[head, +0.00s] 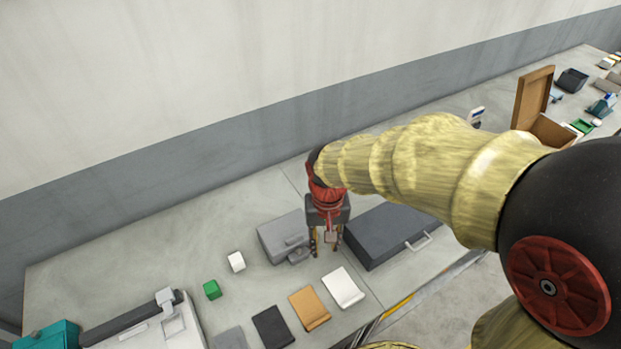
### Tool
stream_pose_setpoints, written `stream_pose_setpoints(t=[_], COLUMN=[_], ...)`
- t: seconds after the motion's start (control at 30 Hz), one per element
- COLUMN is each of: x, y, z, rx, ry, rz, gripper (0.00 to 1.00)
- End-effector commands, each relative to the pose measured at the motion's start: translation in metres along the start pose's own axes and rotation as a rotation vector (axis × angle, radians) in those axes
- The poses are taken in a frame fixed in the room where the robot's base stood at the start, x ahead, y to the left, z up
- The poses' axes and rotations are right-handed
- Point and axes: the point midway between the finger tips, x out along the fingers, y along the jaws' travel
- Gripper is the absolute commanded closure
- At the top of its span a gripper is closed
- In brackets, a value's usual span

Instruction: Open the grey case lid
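A light grey case (278,236) with a latch-like part on its front lies on the table (190,245); its lid looks shut. A larger dark grey case (385,232) with a pale handle on its front lies shut to its right. My gripper (326,248) points down between the two cases, its fingers apart. It looks open, and I see nothing clearly held. The gripper and arm hide the right end of the light grey case and part of the dark case. I cannot tell whether a finger touches either case.
White (343,288), tan (309,307) and black (272,327) flat pieces lie in front. A green block (212,289) and a white block (236,261) stand left. An open brown box (533,100) is at far right. The wall (200,150) runs behind.

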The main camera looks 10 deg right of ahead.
Motion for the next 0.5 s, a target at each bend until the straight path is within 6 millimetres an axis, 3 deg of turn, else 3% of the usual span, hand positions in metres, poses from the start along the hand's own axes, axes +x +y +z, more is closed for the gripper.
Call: stream_pose_setpoints(t=[0.23, 0.33, 0.5], x=[0.0, 0.003, -0.019], y=[0.0, 0.006, 0.018], z=[0.001, 0.02, 0.038], rx=[-0.034, -0.112, -0.173], ry=[-0.004, -0.031, 0.032], rz=[0.001, 0.008, -0.007], gripper=[0.73, 0.73, 0.73])
